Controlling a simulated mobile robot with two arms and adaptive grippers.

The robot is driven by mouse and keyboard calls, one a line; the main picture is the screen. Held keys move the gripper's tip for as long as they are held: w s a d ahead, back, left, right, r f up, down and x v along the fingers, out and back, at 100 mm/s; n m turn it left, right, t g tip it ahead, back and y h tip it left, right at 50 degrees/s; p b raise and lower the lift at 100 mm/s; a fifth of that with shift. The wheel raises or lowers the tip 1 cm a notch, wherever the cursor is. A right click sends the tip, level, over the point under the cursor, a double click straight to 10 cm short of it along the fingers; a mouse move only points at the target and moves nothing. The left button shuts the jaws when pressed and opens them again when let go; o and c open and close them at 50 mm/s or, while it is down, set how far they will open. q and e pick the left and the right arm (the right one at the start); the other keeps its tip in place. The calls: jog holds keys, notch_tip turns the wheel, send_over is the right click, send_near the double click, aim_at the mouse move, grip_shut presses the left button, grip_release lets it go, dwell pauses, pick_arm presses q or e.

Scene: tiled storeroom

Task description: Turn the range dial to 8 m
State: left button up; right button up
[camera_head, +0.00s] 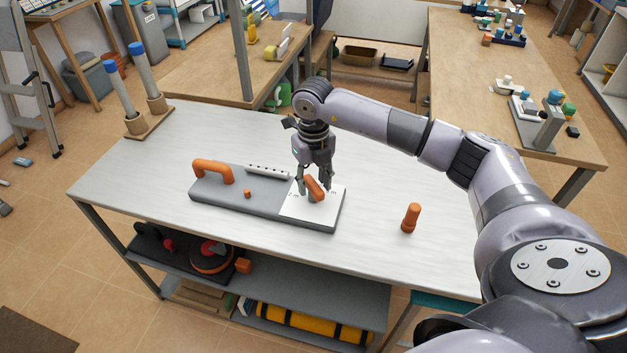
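A grey box-shaped device (240,197) with an orange carrying handle (213,168) lies on the white-topped table. At its right end is a white dial plate (296,210) with an orange dial knob (315,189); its scale marks are too small to read. My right gripper (315,188) points down over the plate, with its fingers spread on either side of the knob. The fingers look apart, and I cannot tell whether they touch the knob. They hide part of the plate. My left gripper is not in view.
A loose orange handle-like piece (410,218) stands on the table right of the device. Two blue-topped posts (146,75) stand on a wooden base at the table's left back corner. The white tabletop (230,130) is clear behind the device. A shelf below holds tools.

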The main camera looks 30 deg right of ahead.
aim_at(313, 183)
notch_tip(313, 183, up, 12)
dwell(0.4)
jog(key=shift+f, duration=0.1)
dwell(0.3)
